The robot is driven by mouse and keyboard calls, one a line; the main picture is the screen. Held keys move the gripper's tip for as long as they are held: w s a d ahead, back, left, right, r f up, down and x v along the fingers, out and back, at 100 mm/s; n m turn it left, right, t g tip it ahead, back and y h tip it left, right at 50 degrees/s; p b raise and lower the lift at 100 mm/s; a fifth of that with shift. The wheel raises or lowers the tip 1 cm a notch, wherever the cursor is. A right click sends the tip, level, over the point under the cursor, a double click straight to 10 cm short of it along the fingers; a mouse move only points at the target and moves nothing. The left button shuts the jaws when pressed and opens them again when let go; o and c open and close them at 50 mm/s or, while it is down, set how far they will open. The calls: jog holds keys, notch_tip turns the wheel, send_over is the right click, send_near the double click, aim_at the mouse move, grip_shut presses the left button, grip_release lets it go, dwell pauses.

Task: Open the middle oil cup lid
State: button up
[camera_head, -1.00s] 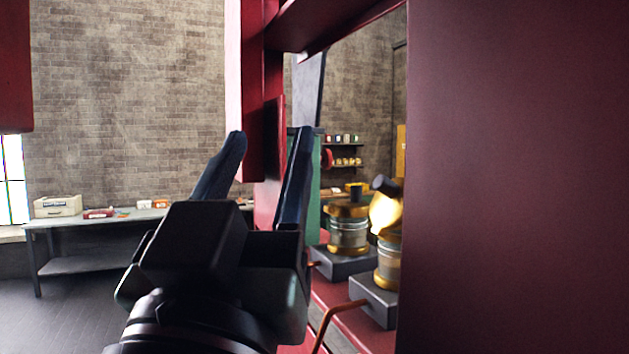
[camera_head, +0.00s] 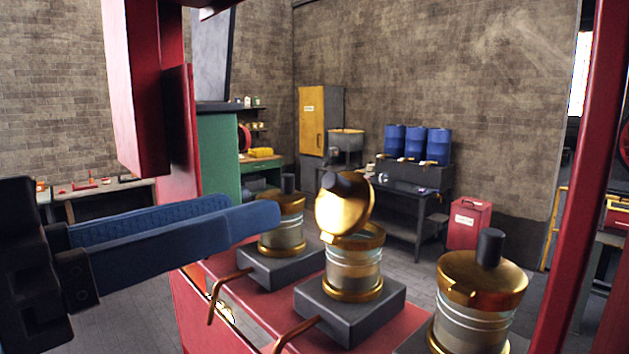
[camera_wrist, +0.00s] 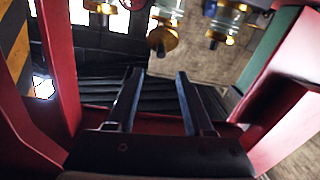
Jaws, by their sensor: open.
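Three brass-and-glass oil cups stand in a row on grey blocks on a red ledge. The middle oil cup (camera_head: 353,268) has its brass lid (camera_head: 343,210) tipped up off the rim, with the dark knob angled upward. The right cup's lid (camera_head: 482,278) lies flat on its cup, knob upright. In the wrist view the open fingers (camera_wrist: 158,74) hold nothing.
Copper pipes (camera_head: 222,290) stick out from the blocks. A red post (camera_head: 575,180) rises at the right, and red framework (camera_head: 140,90) stands at the upper left. A workbench with blue drums (camera_head: 413,143) and a yellow cabinet (camera_head: 312,120) are far behind.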

aim_at(328, 183)
jog(key=x, duration=0.9)
jog(key=shift+w, duration=0.15)
grip_shut()
